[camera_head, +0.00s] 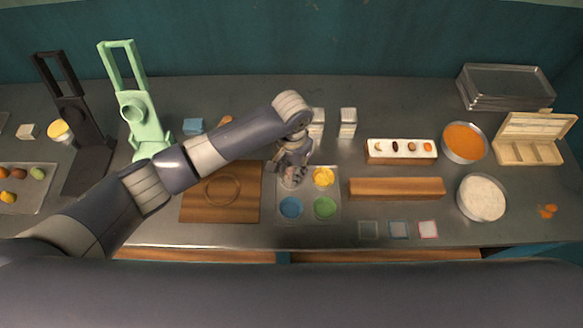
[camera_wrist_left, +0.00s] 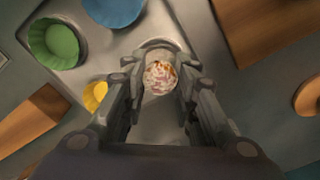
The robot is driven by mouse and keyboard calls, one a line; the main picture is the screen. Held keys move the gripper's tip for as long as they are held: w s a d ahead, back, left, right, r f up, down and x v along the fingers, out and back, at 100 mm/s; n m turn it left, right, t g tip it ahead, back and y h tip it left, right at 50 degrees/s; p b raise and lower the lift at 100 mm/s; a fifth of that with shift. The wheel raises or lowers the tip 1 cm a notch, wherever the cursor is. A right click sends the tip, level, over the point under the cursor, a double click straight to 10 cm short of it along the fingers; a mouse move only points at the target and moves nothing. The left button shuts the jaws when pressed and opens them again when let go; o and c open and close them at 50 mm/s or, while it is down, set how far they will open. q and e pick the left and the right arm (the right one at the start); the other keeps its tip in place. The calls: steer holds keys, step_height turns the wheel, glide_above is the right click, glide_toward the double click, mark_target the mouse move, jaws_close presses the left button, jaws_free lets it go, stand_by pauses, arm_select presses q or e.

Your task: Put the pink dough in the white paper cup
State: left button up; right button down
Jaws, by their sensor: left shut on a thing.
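My left gripper (camera_head: 292,172) points down over the upper left place of the metal tray (camera_head: 307,196). A pale round rim, likely the white paper cup (camera_wrist_left: 157,44), shows just beyond the lump. I cannot tell whether the lump is inside the cup or above it. In the head view the gripper mostly hides both. My right gripper is not in view.
The tray also holds a yellow cup (camera_head: 323,177), a blue cup (camera_head: 291,207) and a green cup (camera_head: 325,208). A wooden board (camera_head: 245,208) lies to the left. A long wooden block (camera_head: 396,188) lies to the right. Two small containers (camera_head: 348,123) stand behind.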

arm_select(q)
steer(key=o, duration=1)
steer(key=shift+r, duration=0.15)
step_height(320, 180, up, 12)
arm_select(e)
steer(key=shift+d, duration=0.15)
